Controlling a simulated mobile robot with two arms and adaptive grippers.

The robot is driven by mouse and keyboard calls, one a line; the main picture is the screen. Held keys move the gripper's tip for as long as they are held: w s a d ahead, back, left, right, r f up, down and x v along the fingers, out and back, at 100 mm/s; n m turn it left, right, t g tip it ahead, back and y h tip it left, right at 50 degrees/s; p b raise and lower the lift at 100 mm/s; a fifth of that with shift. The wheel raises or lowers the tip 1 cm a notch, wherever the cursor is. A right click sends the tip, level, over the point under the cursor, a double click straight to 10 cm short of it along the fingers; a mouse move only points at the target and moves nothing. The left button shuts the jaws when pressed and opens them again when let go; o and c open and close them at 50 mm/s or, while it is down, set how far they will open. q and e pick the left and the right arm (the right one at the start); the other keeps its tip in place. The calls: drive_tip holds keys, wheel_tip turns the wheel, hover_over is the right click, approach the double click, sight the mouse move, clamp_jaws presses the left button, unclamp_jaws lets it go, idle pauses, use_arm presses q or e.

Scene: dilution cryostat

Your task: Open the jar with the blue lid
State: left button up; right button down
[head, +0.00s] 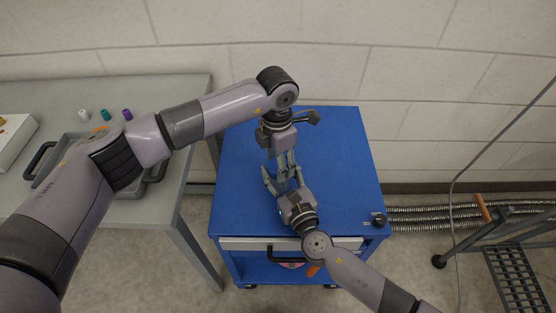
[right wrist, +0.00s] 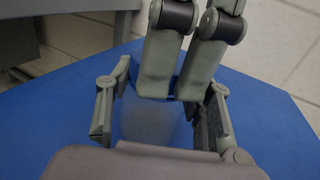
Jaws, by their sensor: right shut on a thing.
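The jar (right wrist: 150,122) shows in the right wrist view as a pale, translucent body between the fingers of my right gripper (right wrist: 160,122). A bit of its blue lid (right wrist: 174,90) shows around the fingertips of my left gripper (right wrist: 178,82). Those two fingers come from above, close together at the lid; whether they clamp it is unclear. In the head view my left gripper (head: 286,165) points toward my right gripper (head: 283,180), and the two meet over the blue cart top. My right gripper is shut on the jar. The grippers mostly hide the jar there.
The blue cart top (head: 340,150) is clear around the grippers, with a small black knob (head: 378,220) at its front right corner. A grey table (head: 190,95) at left bears a tray (head: 75,143) and small coloured caps (head: 105,115). A wall stands behind.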

use_arm(q)
drive_tip(key=o, duration=0.3)
use_arm(e)
drive_tip(key=shift+s+f, duration=0.1)
drive_tip(key=shift+f, duration=0.2)
use_arm(q)
drive_tip(key=shift+o, duration=0.2)
drive_tip(key=shift+r, duration=2.35)
drive_tip(key=shift+c, duration=0.4)
wheel_tip(320, 180, up, 2)
drive_tip(key=m, duration=0.4)
drive_tip(key=shift+r+m, duration=0.25)
drive_tip(key=shift+m, duration=0.15)
drive_tip(key=shift+r+m, duration=0.15)
drive_tip(key=shift+m, duration=0.55)
wheel_tip(320, 180, down, 8)
drive_tip(key=shift+r, duration=0.1)
